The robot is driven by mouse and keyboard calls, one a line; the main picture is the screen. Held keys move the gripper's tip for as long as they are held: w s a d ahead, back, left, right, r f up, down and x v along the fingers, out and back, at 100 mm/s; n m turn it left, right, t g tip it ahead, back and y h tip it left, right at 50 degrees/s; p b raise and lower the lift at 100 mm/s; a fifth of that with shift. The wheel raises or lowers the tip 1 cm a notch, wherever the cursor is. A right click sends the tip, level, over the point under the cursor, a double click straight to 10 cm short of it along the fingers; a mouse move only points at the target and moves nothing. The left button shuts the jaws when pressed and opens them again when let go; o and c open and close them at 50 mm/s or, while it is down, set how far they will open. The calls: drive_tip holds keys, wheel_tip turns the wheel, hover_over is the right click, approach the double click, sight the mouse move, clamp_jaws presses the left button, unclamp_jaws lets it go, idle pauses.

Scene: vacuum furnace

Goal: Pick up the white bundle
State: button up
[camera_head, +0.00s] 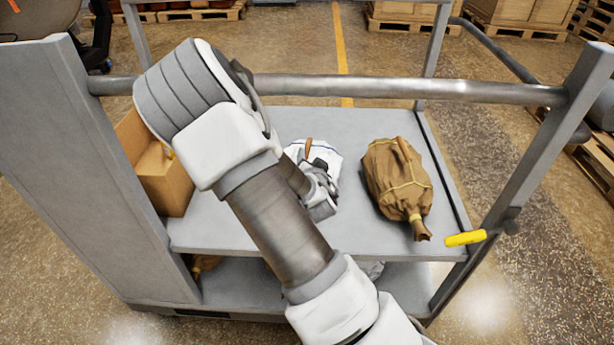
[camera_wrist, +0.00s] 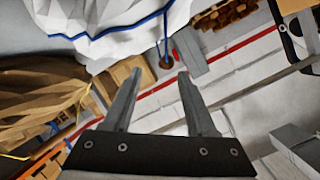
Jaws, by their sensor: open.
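The white bundle (camera_head: 325,153), tied with blue cord, sits on the grey cart's upper shelf (camera_head: 225,235), left of a brown bundle. My arm and gripper hide part of it in the head view. My gripper (camera_head: 325,192) is close against its near side there; I cannot tell whether they touch. In the wrist view, the white bundle (camera_wrist: 120,30) fills the top, beyond the fingertips. My gripper (camera_wrist: 155,75) is open there, its two fingers apart with nothing between them.
The brown bundle (camera_head: 395,178) with yellow cord lies to the right. A cardboard box (camera_head: 165,180) stands at the shelf's left. A rail (camera_head: 420,88) crosses the cart above the shelf. A yellow handle (camera_head: 465,239) sticks out at the right post. Pallets stand behind.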

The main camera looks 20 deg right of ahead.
sight(307, 152)
drive_tip(key=shift+a+b+x, duration=0.15)
drive_tip(key=shift+b+x, duration=0.2)
drive_tip(key=shift+x, duration=1.2)
drive_tip(key=shift+a+b+x, duration=0.15)
drive_tip(key=shift+b+x, duration=0.2)
drive_tip(key=shift+x, duration=1.15)
drive_tip(key=shift+w+r, duration=0.15)
clamp_jaws()
